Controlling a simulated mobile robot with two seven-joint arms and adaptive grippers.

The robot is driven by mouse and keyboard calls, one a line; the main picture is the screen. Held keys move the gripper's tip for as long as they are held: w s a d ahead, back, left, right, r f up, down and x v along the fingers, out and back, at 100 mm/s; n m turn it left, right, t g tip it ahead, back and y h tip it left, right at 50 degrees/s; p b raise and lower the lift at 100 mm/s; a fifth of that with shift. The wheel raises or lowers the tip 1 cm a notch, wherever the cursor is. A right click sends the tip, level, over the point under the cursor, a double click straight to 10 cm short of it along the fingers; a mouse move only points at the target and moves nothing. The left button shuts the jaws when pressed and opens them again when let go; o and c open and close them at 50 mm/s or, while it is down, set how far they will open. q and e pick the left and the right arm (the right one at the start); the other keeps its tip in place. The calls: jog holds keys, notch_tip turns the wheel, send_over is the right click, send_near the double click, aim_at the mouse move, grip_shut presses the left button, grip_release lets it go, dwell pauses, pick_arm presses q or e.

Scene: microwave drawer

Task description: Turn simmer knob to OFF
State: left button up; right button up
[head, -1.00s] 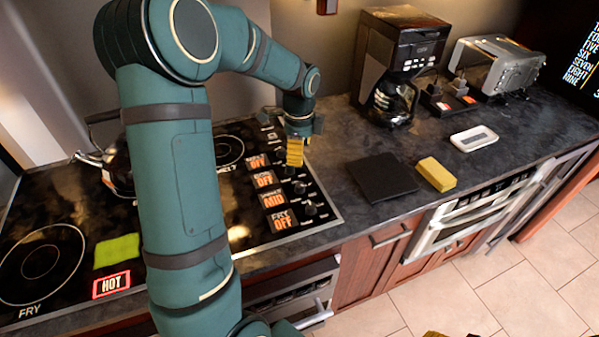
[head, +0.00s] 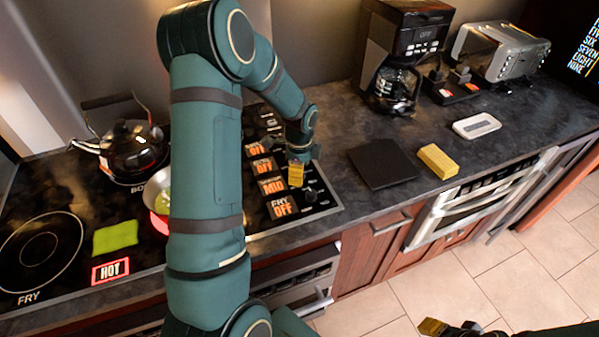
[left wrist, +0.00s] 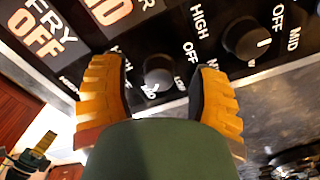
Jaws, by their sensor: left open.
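The simmer knob's name label cannot be read. The control panel has several black knobs beside lit displays; one display reads MID (head: 272,186), and the FRY display (head: 283,208) below it reads OFF. My left gripper (head: 297,173) is over the panel beside the MID display, fingers pointing down. In the left wrist view its yellow fingers (left wrist: 160,98) are open, one on each side of a black knob (left wrist: 158,70); contact cannot be told. Another knob (left wrist: 247,38) is to the right, outside the fingers. My right gripper (head: 450,327) is partly visible at the bottom edge.
A kettle (head: 133,148) and a pan (head: 160,200) stand on the cooktop, near a HOT sign (head: 110,271) and a green cloth-like square (head: 115,237). A black pad (head: 382,163), a yellow sponge (head: 438,160) and a coffee maker (head: 400,50) are to the right.

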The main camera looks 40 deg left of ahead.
pick_arm(q)
jog(key=shift+f, duration=0.35)
jog(key=shift+c, duration=0.4)
grip_shut()
